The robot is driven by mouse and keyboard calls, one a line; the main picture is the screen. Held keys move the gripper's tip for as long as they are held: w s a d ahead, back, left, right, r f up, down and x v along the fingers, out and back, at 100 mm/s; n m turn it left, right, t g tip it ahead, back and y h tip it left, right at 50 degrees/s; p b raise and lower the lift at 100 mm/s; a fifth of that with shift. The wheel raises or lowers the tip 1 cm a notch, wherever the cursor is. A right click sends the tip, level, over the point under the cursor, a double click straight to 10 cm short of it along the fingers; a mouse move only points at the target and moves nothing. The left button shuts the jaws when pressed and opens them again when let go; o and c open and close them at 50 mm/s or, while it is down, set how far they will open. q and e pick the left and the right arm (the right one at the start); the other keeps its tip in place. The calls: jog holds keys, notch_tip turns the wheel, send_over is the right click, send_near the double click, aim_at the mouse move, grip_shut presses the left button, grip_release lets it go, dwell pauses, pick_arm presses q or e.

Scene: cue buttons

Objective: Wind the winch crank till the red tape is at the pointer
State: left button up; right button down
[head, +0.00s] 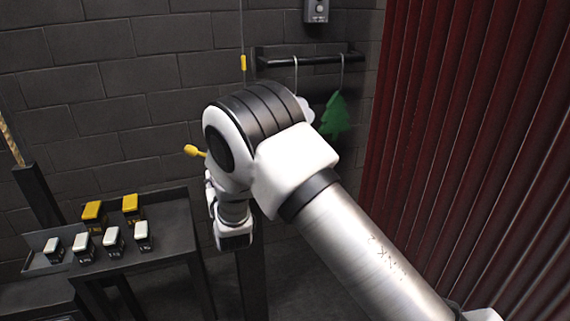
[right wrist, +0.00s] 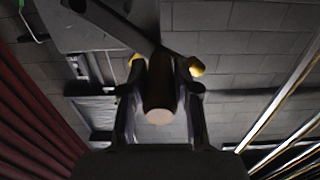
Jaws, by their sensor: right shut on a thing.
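In the right wrist view my right gripper (right wrist: 160,80) is shut on a dark brown cylindrical crank handle (right wrist: 158,95) with a pale round end. A grey bar (right wrist: 118,24), which looks like the crank arm, runs diagonally behind the handle. Yellow parts (right wrist: 196,67) show beside the fingertips. In the head view my right arm covers the middle and hides the gripper and crank. A yellow knobbed piece (head: 194,150) sticks out left of the arm; I cannot tell what it belongs to. A rope (head: 11,138) shows at the far left. I see neither red tape nor a pointer clearly. My left gripper is out of view.
A rail (head: 320,59) on the block wall holds a green tree shape (head: 335,115) and a white shape (head: 305,108). A cord with a yellow end (head: 243,62) hangs nearby.

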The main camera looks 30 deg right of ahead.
jog(key=shift+w+r, duration=0.15)
jog(key=shift+r, duration=0.2)
jog(key=f+b, duration=0.1)
jog(key=a+f+b, duration=0.1)
jog(key=f, duration=0.1)
jog(key=a+f+b, duration=0.1)
jog(key=shift+w+a+f, duration=0.15)
jog(key=shift+w+a, duration=0.05)
jog(key=shift+w, duration=0.05)
notch_tip(320, 180, down, 5)
jog(key=b, duration=0.4)
jog(key=shift+f, duration=0.15)
jog(key=shift+a, duration=0.1)
